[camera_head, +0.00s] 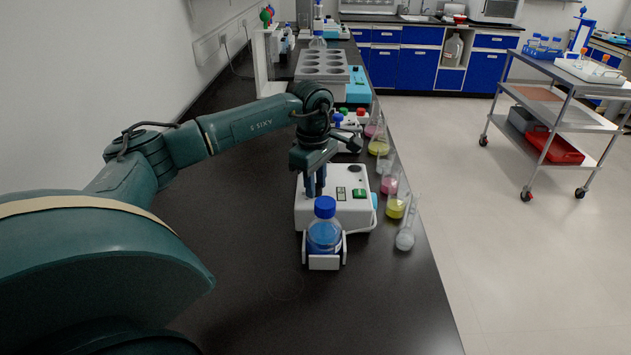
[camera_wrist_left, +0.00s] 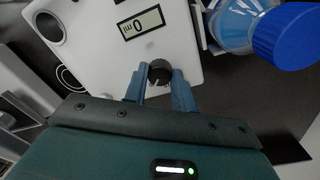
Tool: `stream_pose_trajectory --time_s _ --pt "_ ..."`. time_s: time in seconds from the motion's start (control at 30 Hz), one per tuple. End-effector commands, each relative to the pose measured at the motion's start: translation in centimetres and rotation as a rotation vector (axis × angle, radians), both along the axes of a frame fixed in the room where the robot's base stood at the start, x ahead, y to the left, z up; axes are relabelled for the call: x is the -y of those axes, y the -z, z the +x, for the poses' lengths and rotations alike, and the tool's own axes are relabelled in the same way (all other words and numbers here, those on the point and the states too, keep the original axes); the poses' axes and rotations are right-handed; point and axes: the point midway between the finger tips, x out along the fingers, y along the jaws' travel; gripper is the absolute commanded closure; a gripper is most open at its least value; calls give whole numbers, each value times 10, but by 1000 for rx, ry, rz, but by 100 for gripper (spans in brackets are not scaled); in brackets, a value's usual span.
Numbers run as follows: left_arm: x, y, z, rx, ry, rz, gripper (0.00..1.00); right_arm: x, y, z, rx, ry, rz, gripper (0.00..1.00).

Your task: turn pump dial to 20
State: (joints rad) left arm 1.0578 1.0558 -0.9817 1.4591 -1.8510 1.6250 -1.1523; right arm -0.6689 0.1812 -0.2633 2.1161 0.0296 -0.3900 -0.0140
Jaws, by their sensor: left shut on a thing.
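The pump is a white box (camera_head: 352,211) on the dark bench, with a small display (camera_head: 341,193) and a green switch (camera_head: 360,193). In the left wrist view, its display (camera_wrist_left: 139,22) appears turned over and seems to read 0 ml. The pump dial (camera_wrist_left: 160,72) is a small black knob with a light pointer mark. My left gripper (camera_head: 315,190) comes down onto the pump's top from above. In the left wrist view, the fingers of my left gripper (camera_wrist_left: 159,90) are shut on the dial, one on each side. The gripper hides the dial in the head view. My right gripper is not in view.
A blue-capped bottle of blue liquid (camera_head: 325,237) stands in a white holder just in front of the pump. Flasks with pink and yellow liquid (camera_head: 396,207) line the bench's right edge. A grey rack with holes (camera_head: 322,68) stands farther back. The front bench area is clear.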

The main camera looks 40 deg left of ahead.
Motion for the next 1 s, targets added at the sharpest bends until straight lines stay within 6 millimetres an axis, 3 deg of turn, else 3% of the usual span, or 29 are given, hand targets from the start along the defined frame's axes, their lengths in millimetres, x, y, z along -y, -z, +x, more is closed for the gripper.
stream_pose_trajectory --time_s 0.4,0.43,0.6,0.7,1.0 --pt "0 -1 1 4 10 -1 96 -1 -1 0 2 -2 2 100" --pt "0 -1 1 4 10 -1 73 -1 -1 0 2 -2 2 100" --pt "0 -1 1 3 9 0 59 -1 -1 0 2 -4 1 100" --pt "0 -1 0 2 9 0 52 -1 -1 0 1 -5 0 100" --pt "0 -5 0 2 8 0 52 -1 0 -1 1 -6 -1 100"
